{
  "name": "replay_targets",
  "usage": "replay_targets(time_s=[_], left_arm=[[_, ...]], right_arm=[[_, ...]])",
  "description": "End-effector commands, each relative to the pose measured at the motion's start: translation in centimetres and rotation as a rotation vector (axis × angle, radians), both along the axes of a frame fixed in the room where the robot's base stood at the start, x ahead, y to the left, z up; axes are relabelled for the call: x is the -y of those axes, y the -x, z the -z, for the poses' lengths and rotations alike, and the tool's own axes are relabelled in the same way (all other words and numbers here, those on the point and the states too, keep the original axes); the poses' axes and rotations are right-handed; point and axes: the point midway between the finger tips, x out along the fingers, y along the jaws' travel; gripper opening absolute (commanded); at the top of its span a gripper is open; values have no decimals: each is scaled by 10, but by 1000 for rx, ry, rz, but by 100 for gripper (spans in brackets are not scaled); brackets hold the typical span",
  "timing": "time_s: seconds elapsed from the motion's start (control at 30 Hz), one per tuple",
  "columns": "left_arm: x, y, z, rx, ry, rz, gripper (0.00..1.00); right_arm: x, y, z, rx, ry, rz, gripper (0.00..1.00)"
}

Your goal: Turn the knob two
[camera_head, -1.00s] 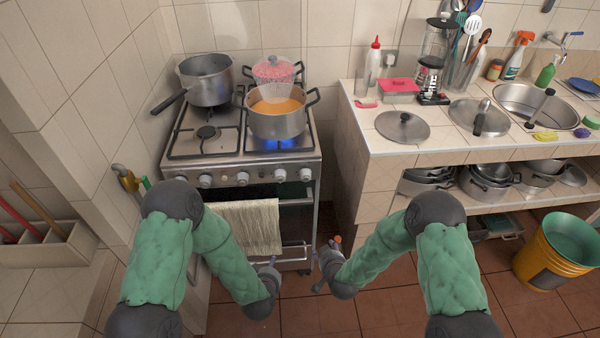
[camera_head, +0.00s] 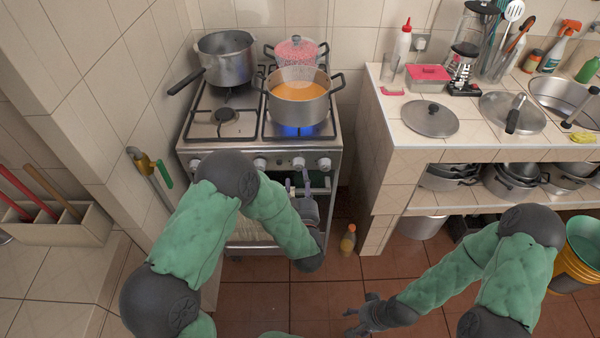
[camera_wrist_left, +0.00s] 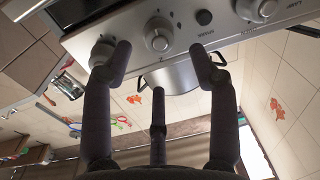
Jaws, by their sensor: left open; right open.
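The stove's front panel (camera_head: 228,157) carries several round knobs, including one left of centre (camera_head: 260,164), one nearer the right (camera_head: 298,163) and one at the right end (camera_head: 324,163). I cannot tell which is knob two. My left gripper (camera_head: 298,182) is open and empty just below the right-hand knobs. In the left wrist view its spread fingers (camera_wrist_left: 161,52) frame a silver knob (camera_wrist_left: 158,36), and one fingertip overlaps the end knob (camera_wrist_left: 102,52). Contact cannot be told. My right gripper (camera_head: 366,312) is open and empty, low over the floor.
A pot of orange liquid (camera_head: 298,110) stands over a blue flame. A grey pan (camera_head: 228,70) and a pink-filled pot (camera_head: 296,50) stand behind. My left arm hides part of the oven. A bottle (camera_head: 348,240) stands on the floor beside the tiled counter (camera_head: 390,145).

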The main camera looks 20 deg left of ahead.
Motion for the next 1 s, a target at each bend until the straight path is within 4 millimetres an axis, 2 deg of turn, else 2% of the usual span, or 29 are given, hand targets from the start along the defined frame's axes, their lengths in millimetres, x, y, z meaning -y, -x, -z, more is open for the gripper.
replay_targets(time_s=[0.1,0.3,0.7,0.73,0.9,0.93,1.0], left_arm=[[-8,-20,1,1,2,-2,59],[-15,-41,1,-1,0,-1,59],[-17,-48,0,-1,0,1,59],[-17,-48,0,-1,0,1,56],[-17,-48,0,0,1,1,8],[-17,-48,0,0,1,1,3],[-17,-48,0,0,1,1,2]], right_arm=[[0,0,7,1,0,0,60],[0,0,12,1,0,-1,60],[0,-1,13,2,0,0,60],[0,-1,13,2,0,0,60],[0,-1,13,2,0,0,60],[0,-1,13,2,0,0,60],[0,-1,13,2,0,0,60]])
